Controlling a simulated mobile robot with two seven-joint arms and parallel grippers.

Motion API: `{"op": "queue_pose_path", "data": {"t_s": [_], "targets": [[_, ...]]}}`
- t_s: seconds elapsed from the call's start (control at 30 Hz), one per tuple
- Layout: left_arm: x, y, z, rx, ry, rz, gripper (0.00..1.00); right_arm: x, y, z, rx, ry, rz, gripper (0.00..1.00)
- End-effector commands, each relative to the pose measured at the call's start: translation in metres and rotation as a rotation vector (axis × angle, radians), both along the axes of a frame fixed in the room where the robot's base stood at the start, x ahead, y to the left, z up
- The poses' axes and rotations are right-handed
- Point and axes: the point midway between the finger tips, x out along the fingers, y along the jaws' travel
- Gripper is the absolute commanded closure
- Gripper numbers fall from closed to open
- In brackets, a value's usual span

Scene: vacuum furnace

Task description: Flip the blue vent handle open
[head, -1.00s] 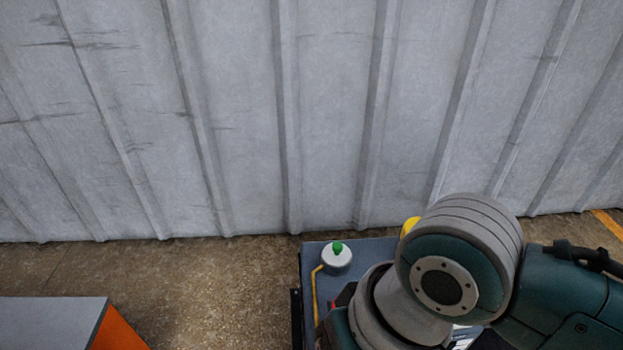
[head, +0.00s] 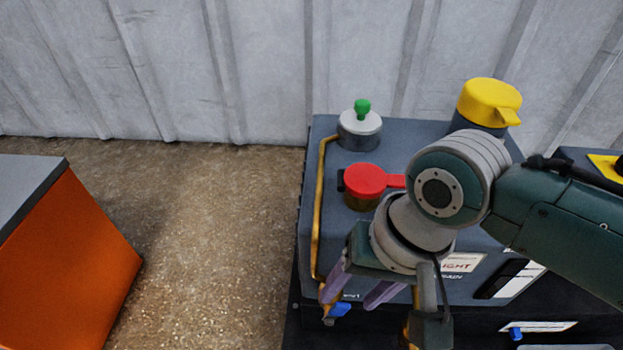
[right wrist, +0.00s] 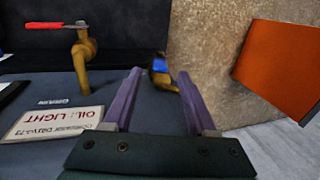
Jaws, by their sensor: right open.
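The blue vent handle (head: 341,309) sits on a brass fitting at the front left edge of the dark machine (head: 312,225), beside a small, partly hidden label. In the right wrist view the blue handle (right wrist: 160,65) shows beyond the fingertips, between the two fingers in the picture. My right gripper (head: 350,297) has purple fingers spread apart and nothing between them. It points down close to the handle; I cannot tell if it touches. My left gripper is not in view.
A brass pipe (head: 319,220) runs along the machine's left side. A red cap (head: 364,181), a green-knobbed canister (head: 360,125) and a yellow cap (head: 488,100) stand on top. A red-levered brass valve (right wrist: 83,60) is near the gripper. An orange cabinet (head: 75,270) stands left; floor between is clear.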

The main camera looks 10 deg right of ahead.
Motion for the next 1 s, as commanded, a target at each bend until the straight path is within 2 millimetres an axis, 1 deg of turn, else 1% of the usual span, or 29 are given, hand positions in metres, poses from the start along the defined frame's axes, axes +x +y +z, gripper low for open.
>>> {"op": "queue_pose_path", "data": {"t_s": [0.03,0.1,0.3,0.4,0.57,0.83,1.0], "targets": [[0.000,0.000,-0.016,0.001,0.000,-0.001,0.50,0.000,0.002,-0.018,-0.001,0.001,0.001,0.43],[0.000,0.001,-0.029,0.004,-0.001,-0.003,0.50,0.001,0.006,-0.032,-0.001,0.001,0.001,0.43],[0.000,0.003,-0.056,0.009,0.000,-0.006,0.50,0.004,0.014,-0.063,-0.001,0.000,0.002,0.43],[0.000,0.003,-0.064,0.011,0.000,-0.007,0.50,0.004,0.016,-0.072,-0.001,0.000,0.001,0.43],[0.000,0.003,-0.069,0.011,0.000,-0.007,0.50,0.005,0.019,-0.078,0.000,0.000,0.001,0.43],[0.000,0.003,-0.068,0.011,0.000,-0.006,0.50,0.005,0.019,-0.077,0.000,0.000,0.001,0.43],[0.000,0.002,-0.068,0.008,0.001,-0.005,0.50,0.005,0.019,-0.077,-0.001,0.000,0.001,0.62]]}}
